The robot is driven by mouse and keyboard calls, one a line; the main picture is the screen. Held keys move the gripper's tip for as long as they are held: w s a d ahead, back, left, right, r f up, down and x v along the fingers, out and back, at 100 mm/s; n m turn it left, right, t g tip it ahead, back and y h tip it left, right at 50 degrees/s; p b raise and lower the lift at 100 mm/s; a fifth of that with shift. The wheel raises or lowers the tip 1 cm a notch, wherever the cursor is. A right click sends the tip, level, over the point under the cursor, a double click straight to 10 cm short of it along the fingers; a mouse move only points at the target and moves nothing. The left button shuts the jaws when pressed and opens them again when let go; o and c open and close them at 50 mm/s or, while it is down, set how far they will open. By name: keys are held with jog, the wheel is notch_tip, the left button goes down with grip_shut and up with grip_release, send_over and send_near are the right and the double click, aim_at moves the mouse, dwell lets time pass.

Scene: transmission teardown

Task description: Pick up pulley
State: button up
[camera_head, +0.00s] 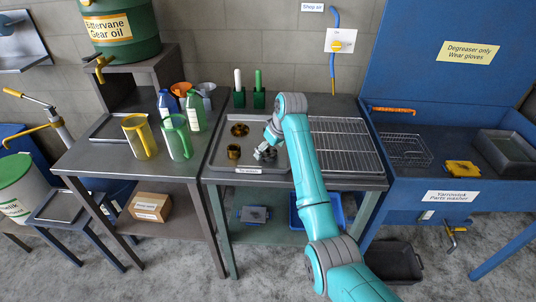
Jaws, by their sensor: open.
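A shallow grey tray (221,160) lies on the middle table, with a white label on its front edge. In it are a flat round brass-coloured part (239,129) with a dark centre and a shorter upright brass-coloured cylinder (234,152). Either may be the pulley; at this size I cannot tell which. My gripper (265,154) is open and points down over the right part of the tray, right of the cylinder. Its fingers are small and dark here, and whether a part lies under or between them is hard to make out.
A wire rack (345,146) lies right of my arm. Green holders (259,97) with upright handles stand behind the tray. Jugs (176,137) and bottles (195,111) stand on the left table. A blue parts washer (432,195) is at the right.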

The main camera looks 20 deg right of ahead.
jog(key=shift+w+f, duration=0.15)
jog(key=shift+f, duration=0.2)
jog(key=shift+r, duration=0.1)
jog(key=c, duration=1.7)
